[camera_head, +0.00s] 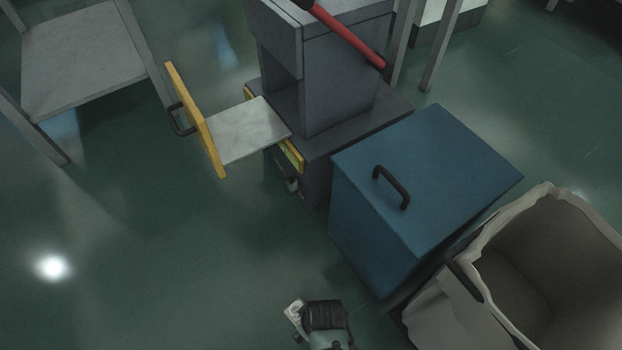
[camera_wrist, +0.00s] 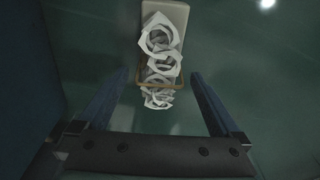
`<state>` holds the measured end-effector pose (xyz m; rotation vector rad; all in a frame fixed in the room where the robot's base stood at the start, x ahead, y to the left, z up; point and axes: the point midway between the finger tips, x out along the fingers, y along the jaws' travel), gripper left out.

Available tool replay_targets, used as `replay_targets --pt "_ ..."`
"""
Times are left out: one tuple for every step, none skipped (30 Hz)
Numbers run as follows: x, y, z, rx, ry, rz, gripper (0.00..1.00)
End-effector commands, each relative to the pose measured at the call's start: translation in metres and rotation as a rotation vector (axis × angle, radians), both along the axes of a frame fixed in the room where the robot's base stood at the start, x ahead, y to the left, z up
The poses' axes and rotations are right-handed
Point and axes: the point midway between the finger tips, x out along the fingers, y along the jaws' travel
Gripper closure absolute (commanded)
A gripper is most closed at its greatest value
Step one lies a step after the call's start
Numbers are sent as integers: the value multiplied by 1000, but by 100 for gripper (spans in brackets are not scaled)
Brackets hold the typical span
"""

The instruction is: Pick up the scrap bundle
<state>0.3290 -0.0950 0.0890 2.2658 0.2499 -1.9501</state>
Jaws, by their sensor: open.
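The scrap bundle (camera_wrist: 158,42) shows in the wrist view as a row of pale, angular ring-shaped offcuts with a thin tan strap around its lower part. It lies along a beige slab (camera_wrist: 176,7). My gripper (camera_wrist: 158,74) is open, with one blue-grey finger on each side of the bundle's lower part. Clear gaps show between the fingers and the bundle; whether the fingers are level with it in height I cannot tell. In the head view my wrist is at the bottom centre and hides most of the bundle; a small pale piece (camera_head: 293,310) shows at its left.
A blue lidded box (camera_head: 440,165) with a black handle stands right of centre. A lined open bin (camera_head: 545,265) stands at the lower right. A grey machine (camera_head: 335,85) with a yellow-edged tray (camera_head: 245,130) stands behind. A grey table (camera_head: 80,55) is at upper left. The left floor is clear.

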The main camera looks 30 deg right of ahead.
Motion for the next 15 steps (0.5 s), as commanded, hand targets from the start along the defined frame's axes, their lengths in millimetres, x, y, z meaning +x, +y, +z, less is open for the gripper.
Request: replay_targets --pt "1 0 -8 -1 0 -1 0" --pt "1 0 -9 -1 0 -1 0" --pt "1 0 -10 -1 0 -1 0" --pt "1 0 -9 -1 0 -1 0" --pt "1 0 -9 -1 0 -1 0" --pt "2 0 -8 -1 0 -1 0" --pt "1 0 -8 -1 0 0 0" --pt "1 0 -8 -1 0 0 0" --pt "1 0 -8 -1 0 0 0" --pt "2 0 -8 -1 0 0 2" --pt "2 0 -8 -1 0 0 7" --pt "2 0 -8 -1 0 0 14" --pt "1 0 -8 -1 0 0 20" --pt "1 0 -8 -1 0 0 25" --pt "1 0 -8 -1 0 0 32"
